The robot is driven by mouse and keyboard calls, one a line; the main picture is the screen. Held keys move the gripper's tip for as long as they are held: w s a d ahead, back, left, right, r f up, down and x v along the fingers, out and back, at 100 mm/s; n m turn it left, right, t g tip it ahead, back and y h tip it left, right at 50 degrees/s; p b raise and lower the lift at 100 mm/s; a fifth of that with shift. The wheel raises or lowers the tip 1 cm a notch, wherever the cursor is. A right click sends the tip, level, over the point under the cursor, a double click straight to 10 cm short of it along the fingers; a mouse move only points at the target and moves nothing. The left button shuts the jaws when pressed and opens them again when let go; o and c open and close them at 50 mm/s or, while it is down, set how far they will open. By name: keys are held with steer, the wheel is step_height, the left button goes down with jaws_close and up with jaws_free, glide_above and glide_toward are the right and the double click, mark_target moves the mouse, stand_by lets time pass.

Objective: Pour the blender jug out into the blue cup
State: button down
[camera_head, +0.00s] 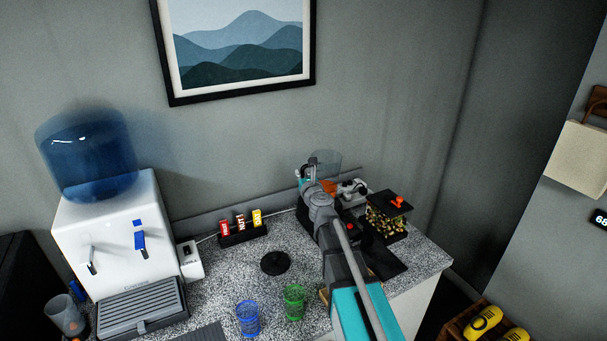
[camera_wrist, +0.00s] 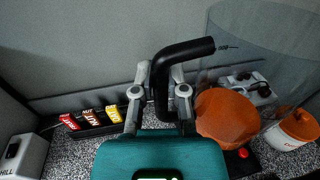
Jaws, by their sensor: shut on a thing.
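The blender jug is clear, with a black handle and orange contents low inside; it stands out at the right of the wrist view (camera_wrist: 262,50) and at the back of the counter in the head view (camera_head: 326,160). My gripper (camera_wrist: 163,74) is shut on the black handle. In the head view my gripper (camera_head: 308,172) is partly hidden by my own arm. The jug looks about upright; whether its bottom touches anything is hidden. The blue cup (camera_head: 247,318) stands on the counter at the front, left of my arm, well away from the jug. It is outside the wrist view.
A green cup (camera_head: 294,303) stands right beside the blue cup. A black disc (camera_head: 275,263) lies behind them. A bar rack (camera_head: 242,235) stands by the wall. A water dispenser (camera_head: 110,235) fills the left. A black-topped stand (camera_head: 388,213) is right of my arm.

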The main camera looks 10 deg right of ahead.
steer(key=shift+r, duration=0.2)
steer(key=shift+r+p, duration=2.35)
steer(key=shift+p, duration=0.15)
steer(key=shift+f, duration=0.1)
step_height(320, 180, down, 5)
steer(key=b, duration=0.4)
steer(key=shift+b, duration=0.4)
steer(key=shift+r, duration=0.2)
steer(key=shift+s, duration=0.1)
